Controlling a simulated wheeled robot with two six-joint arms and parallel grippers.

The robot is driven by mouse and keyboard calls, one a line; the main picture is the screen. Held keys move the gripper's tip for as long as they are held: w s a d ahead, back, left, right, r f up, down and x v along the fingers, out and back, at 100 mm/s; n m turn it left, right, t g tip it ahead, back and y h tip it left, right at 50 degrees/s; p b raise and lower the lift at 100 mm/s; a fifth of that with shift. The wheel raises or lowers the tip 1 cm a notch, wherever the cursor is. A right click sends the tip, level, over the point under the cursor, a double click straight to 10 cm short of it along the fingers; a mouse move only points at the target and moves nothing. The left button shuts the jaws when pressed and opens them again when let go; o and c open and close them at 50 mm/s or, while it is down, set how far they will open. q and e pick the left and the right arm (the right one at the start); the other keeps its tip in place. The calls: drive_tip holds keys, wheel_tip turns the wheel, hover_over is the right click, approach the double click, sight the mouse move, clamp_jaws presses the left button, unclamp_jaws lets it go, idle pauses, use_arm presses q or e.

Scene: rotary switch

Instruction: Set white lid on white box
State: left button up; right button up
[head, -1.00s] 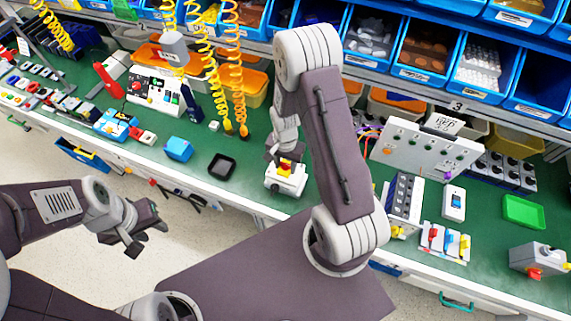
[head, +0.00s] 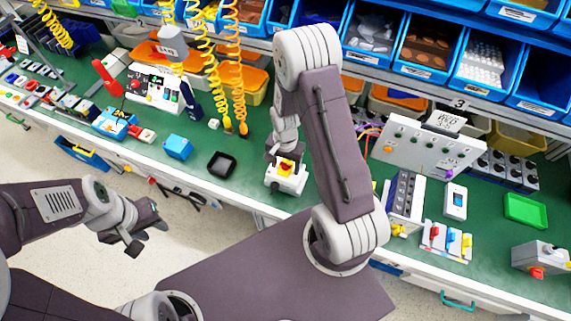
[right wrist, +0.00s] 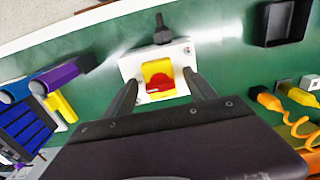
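The white box (head: 285,186) stands on the green bench top in the head view, below my right gripper. The white lid (right wrist: 182,52) carries a yellow and red rotary switch (right wrist: 158,80) and faces up over the box. It looks seated there, but I cannot tell whether it is fully flush. My right gripper (right wrist: 162,77) is just above the lid, its two fingers apart on either side of the switch, with clear gaps to it. A black cable gland (right wrist: 162,30) sticks out of one side of the box. My left gripper (head: 147,238) is open and empty in front of the bench.
A black tray (head: 221,165) and a blue box (head: 178,148) stand left of the white box. Yellow coiled cords (head: 238,90) hang behind them. A grey switch panel (head: 425,145) and a green tray (head: 525,211) are to the right. Blue bins line the back.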

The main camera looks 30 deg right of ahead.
wheel_tip(320, 180, up, 9)
drive_tip(key=shift+r, duration=0.1)
idle(0.3)
idle(0.4)
